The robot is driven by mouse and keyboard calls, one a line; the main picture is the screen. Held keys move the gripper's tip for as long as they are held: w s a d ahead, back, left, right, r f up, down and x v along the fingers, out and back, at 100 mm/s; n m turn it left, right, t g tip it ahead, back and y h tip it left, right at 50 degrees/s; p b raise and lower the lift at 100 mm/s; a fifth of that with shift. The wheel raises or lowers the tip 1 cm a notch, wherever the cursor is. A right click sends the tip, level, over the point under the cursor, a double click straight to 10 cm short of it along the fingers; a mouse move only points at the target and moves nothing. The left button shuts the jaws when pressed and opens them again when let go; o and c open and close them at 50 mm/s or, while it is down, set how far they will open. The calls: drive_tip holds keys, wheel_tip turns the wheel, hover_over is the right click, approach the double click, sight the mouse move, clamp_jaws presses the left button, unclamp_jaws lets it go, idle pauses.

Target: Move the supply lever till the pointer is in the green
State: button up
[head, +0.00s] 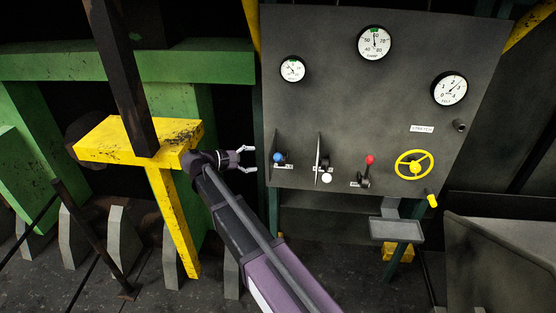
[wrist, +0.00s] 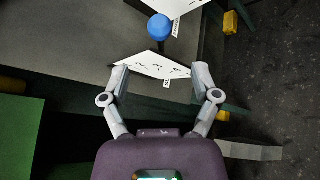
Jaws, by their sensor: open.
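The grey panel (head: 345,100) carries levers with a blue knob (head: 279,158), a white knob (head: 327,178) and a red knob (head: 370,160). Their labels are too small to read, so I cannot tell which is the supply lever. Three round gauges sit above: a left gauge (head: 292,69), a top gauge (head: 374,43) and a right gauge (head: 449,89). The top pointer stands near upright; green shows at that dial's top. My gripper (head: 251,159) is open and empty, left of the blue knob. In the wrist view, the blue knob (wrist: 159,27) lies beyond my open fingertips (wrist: 160,72).
A pale upright plate (wrist: 150,66) with dark marks stands between my fingertips and the blue knob. Another plate (head: 318,150) stands right of that knob. A yellow handwheel (head: 414,165) is farther right. A yellow beam (head: 110,142) stands left, close to my arm.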

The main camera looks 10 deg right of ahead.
sight(278, 158)
drive_tip(key=b+x, duration=0.2)
drive_tip(key=x, duration=0.8)
drive_tip(key=shift+d, duration=0.1)
drive_tip(key=shift+s, duration=0.1)
clamp_jaws()
